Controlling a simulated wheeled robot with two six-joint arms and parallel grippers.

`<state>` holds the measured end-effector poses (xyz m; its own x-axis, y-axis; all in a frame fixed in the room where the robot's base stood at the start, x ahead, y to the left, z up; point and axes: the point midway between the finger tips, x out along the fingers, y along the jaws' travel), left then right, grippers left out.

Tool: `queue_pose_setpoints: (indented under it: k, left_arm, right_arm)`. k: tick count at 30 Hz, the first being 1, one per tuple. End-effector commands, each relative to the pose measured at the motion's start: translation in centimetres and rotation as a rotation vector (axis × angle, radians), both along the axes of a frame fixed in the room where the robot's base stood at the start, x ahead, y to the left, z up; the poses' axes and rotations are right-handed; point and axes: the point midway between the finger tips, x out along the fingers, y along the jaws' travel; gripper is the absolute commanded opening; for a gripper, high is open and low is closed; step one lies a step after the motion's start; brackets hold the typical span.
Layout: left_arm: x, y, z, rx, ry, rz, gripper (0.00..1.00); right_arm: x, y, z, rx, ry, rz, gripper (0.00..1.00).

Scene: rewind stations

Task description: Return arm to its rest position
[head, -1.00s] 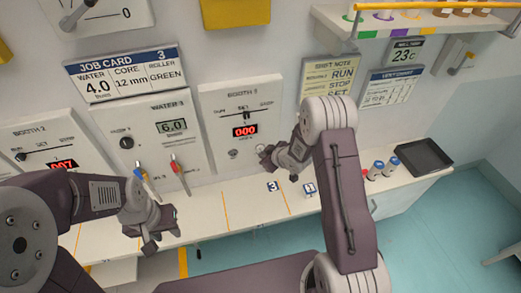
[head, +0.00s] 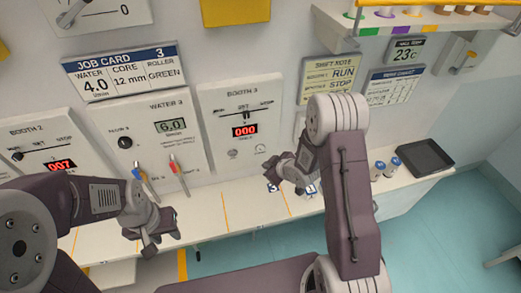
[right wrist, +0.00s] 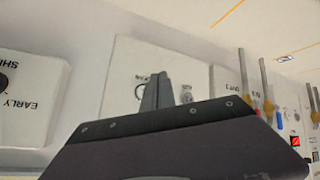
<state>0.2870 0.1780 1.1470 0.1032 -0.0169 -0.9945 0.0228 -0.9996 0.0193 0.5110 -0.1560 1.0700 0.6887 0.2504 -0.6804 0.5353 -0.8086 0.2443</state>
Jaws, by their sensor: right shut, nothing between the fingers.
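My right arm (head: 348,190) reaches up and bends over toward the wall panels, with its right gripper (head: 275,175) in front of the shelf below the Booth 3 panel (head: 243,125). In the right wrist view the right gripper's fingers (right wrist: 157,92) are together with nothing between them. The gripper appears clear of the panel. My left gripper (head: 158,243) hangs over the front of the shelf, below the Water 3 panel (head: 165,125). Its finger gap cannot be made out clearly. The Booth 3 display reads 000.
A white shelf (head: 210,205) runs below the panels, with numbered tags partly behind my right gripper. Blue-capped jars (head: 378,170) and a dark tray (head: 425,157) stand to the right. Two levers (head: 178,175) stick out below Water 3. Open floor (head: 440,240) lies at the right.

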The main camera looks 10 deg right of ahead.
Motion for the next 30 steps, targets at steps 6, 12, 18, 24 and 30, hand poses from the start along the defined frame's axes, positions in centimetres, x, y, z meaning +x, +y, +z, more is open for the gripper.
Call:
queue_pose_setpoints:
  k: [6,12,18,24,30]
  left_arm:
    - [0.0,0.0,0.0,0.000,0.000,0.000,0.36]
    - [0.0,0.0,0.0,0.000,0.000,0.000,0.36]
    - [0.0,0.0,-1.6,0.000,0.000,0.000,0.36]
    - [0.0,0.0,-7.4,0.000,0.001,0.000,0.36]
    - [0.0,0.0,-10.4,0.000,0.001,0.000,0.36]
  right_arm:
    - [0.0,0.0,0.0,0.000,0.000,0.000,0.00]
    - [0.0,0.0,0.0,0.000,0.000,0.000,0.00]
    - [0.6,0.5,-0.3,-0.003,-0.028,0.012,0.00]
    - [1.3,0.9,4.8,-0.029,-0.158,-0.045,0.00]
    - [-9.8,-2.2,1.5,0.017,0.236,-0.390,0.00]
